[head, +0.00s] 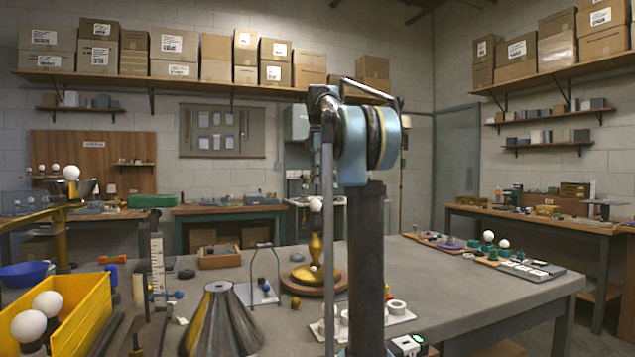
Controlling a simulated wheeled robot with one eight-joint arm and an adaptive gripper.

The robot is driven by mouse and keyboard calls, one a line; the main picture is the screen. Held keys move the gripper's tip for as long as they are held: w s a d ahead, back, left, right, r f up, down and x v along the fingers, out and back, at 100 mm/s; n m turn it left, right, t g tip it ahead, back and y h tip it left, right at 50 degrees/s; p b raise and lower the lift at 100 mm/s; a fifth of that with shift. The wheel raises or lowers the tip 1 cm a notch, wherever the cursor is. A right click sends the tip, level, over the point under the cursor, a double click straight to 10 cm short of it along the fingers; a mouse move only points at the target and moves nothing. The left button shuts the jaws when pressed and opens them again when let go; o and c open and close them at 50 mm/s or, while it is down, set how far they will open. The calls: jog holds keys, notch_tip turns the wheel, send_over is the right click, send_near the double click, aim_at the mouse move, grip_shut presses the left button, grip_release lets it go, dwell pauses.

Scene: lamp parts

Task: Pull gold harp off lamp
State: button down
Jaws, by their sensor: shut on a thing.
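The gold lamp (315,247) stands upright on a round wooden base at the middle of the workbench. Its white bulb (316,205) shows at the top. My gripper (316,178) points down just above the bulb and is small and mostly hidden by my own arm links. It appears shut at the top of the lamp, where the gold harp is. The harp is too thin and too covered to make out, so I cannot tell whether it is still seated on the lamp.
The grey bench (460,290) holds a dark cone shade (221,322), a wire stand (264,275), a yellow bin (75,320) with white bulbs, and a white tray (395,318) with rings. Small parts lie along the right side. Bare bench top lies right of the lamp.

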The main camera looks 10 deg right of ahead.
jog(key=shift+r, duration=0.1)
dwell(0.3)
jog(key=shift+r, duration=2.6)
jog(key=shift+r, duration=2.4)
jog(key=shift+r, duration=1.75)
